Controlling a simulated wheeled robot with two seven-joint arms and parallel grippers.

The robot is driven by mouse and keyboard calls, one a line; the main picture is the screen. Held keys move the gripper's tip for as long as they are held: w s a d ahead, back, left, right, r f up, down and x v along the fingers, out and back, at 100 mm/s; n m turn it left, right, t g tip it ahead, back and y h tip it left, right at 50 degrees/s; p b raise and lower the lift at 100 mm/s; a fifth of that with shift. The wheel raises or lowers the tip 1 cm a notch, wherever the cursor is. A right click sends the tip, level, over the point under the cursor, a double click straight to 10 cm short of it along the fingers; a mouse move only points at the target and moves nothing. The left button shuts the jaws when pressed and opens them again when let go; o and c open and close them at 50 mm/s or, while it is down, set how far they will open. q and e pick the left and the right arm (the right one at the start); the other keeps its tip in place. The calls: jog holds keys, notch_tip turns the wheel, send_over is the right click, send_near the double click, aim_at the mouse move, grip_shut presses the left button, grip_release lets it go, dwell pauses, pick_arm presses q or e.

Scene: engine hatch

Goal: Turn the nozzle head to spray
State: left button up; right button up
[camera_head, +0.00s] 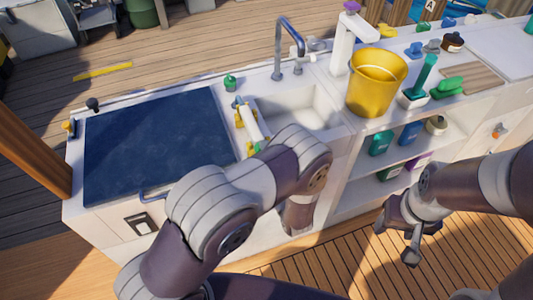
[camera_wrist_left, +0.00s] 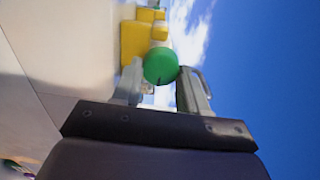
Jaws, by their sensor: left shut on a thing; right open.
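The sprayer, a white body with yellow parts (camera_head: 249,122), is at the counter's front, left of the sink. Its green nozzle head (camera_head: 257,147) shows just above my left arm. In the left wrist view, the round green nozzle head (camera_wrist_left: 160,66) sits between the two fingers of my left gripper (camera_wrist_left: 161,86), which is shut on it. Yellow parts of the sprayer (camera_wrist_left: 140,38) show beyond it. In the head view my left gripper's fingers are hidden behind my arm. My right gripper (camera_head: 394,240) is open and empty, low in front of the cabinet shelves.
A dark blue hatch lid (camera_head: 150,140) lies left of the sprayer. The sink (camera_head: 305,108) with its faucet (camera_head: 285,45) is to the right. A yellow bucket (camera_head: 376,85) and a green brush (camera_head: 424,75) stand further right. Several bottles fill the open shelves.

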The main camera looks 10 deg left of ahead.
pick_arm(q)
jog(key=o, duration=1.1)
jog(key=shift+c, duration=0.2)
jog(key=v, duration=1.2)
jog(key=shift+s+d+b, duration=0.2)
jog(key=shift+s+b, duration=0.05)
jog(key=shift+b, duration=0.15)
